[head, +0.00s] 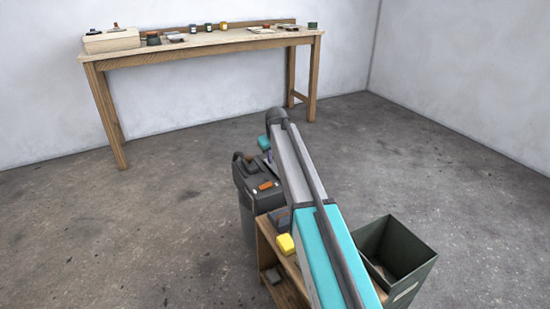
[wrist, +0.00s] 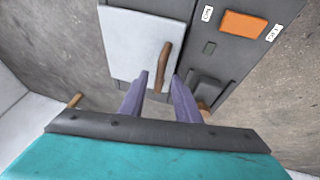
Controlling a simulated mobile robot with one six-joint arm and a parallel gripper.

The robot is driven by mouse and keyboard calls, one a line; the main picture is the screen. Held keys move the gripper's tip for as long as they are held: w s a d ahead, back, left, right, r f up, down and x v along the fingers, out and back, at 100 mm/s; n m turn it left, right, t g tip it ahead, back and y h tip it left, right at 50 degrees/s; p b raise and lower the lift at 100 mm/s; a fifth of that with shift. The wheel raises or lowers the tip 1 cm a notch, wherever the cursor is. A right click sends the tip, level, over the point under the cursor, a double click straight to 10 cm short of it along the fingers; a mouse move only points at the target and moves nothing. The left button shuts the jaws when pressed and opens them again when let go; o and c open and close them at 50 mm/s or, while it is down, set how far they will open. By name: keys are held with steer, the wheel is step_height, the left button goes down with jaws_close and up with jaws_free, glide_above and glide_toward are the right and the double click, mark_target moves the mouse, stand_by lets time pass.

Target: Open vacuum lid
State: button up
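The vacuum (head: 249,203) is a dark grey box-like unit on the floor, left of my arm in the head view. An orange piece (head: 268,185) shows on its top. In the wrist view, a pale flat panel (wrist: 130,45), possibly the lid, carries a brown wooden handle (wrist: 164,65) and lies flush beside a dark grey surface. The orange piece also shows here (wrist: 243,23). My gripper (wrist: 160,75) has two purple fingers, open. The handle's lower part appears between them, with a gap on each side. In the head view my arm largely hides the gripper.
A wooden stand (head: 268,243) with a yellow item (head: 285,244) adjoins the vacuum, partly behind my arm. A dark green open bin (head: 410,268) stands right. A long workbench (head: 205,47) with small items lines the back wall. The floor between is clear.

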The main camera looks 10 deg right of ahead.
jaws_close()
steer(key=shift+d+r, duration=0.1)
stand_by(0.3)
